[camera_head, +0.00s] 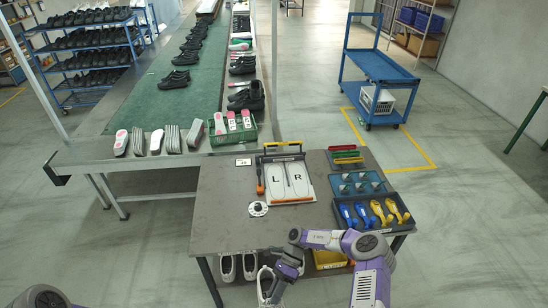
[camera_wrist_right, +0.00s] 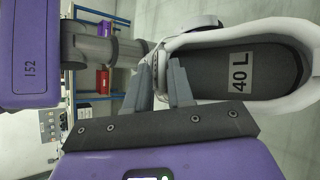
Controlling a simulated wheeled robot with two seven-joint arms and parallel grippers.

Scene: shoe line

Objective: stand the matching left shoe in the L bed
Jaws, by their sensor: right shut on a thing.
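A white shoe (camera_head: 265,284) with a dark insole is in my right gripper (camera_head: 274,282), low in front of the table's near edge. In the right wrist view, the fingers of my right gripper (camera_wrist_right: 162,75) are shut on the rim of this white shoe (camera_wrist_right: 212,37); its insole label reads "40 L". The white bed board with the L bed (camera_head: 277,182) and the R bed (camera_head: 299,177) lies on the table, and both beds are empty. My left gripper is out of view; only part of that arm shows at the bottom left.
Two white shoes (camera_head: 228,267) (camera_head: 250,264) are below the table's front edge. The grey table (camera_head: 222,215) has free room at left. A dial (camera_head: 258,209), an orange-handled tool (camera_head: 260,181) and a tray of blue and yellow tools (camera_head: 365,228) flank the board.

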